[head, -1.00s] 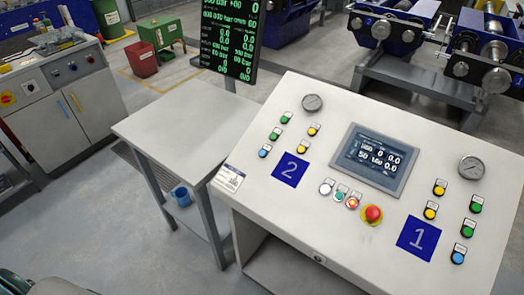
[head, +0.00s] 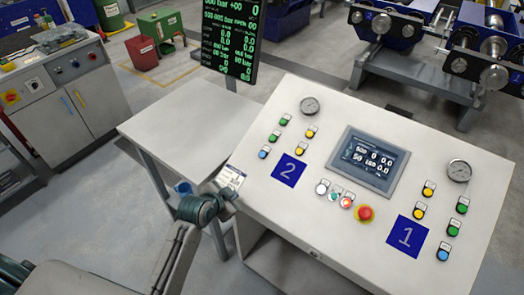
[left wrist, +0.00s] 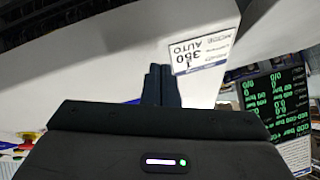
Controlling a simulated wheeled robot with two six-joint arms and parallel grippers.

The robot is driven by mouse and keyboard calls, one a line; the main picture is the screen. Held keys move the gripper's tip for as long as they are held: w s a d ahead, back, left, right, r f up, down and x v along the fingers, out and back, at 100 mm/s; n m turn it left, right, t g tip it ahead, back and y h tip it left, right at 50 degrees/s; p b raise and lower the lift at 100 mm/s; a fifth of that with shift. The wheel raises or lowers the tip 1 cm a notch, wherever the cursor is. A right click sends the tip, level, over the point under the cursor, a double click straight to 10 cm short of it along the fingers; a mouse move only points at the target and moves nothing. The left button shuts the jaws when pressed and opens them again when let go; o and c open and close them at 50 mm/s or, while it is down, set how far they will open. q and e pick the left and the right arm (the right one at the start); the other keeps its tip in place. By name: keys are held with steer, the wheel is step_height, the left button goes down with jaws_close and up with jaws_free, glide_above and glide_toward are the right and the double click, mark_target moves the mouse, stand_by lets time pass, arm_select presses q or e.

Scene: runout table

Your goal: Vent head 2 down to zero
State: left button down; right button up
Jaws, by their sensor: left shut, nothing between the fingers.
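The sloped white console (head: 330,228) carries a blue plate marked 2 (head: 289,171) on its left half. My right gripper is out of view.
A red emergency stop (head: 365,213), a screen (head: 368,161) and a blue plate marked 1 (head: 407,236) with its own buttons are further right on the console. A bare side table (head: 185,125) stands left, with a display (head: 230,45) behind it.

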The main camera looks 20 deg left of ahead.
mark_target(262, 154)
arm_select(q)
steer(key=w+d+r+m+t+h, duration=0.2)
steer(key=w+r+m+t, duration=0.2)
steer(key=w+r, duration=0.6)
step_height(262, 154, up, 4)
steer(key=shift+w+d, duration=0.3)
steer(key=shift+w, duration=0.1)
steer(key=w+f+b, duration=0.1)
steer(key=f+b, duration=0.1)
steer(key=w+f+b, duration=0.1)
steer(key=f+b, duration=0.1)
steer(key=w+d+f+b, duration=0.1)
steer(key=f+b, duration=0.1)
steer(key=f, duration=0.1)
steer(key=shift+f, duration=0.1)
steer(key=shift+w+d+f+b, duration=0.1)
steer(key=shift+w+f+b, duration=0.1)
steer(key=shift+f+b, duration=0.2)
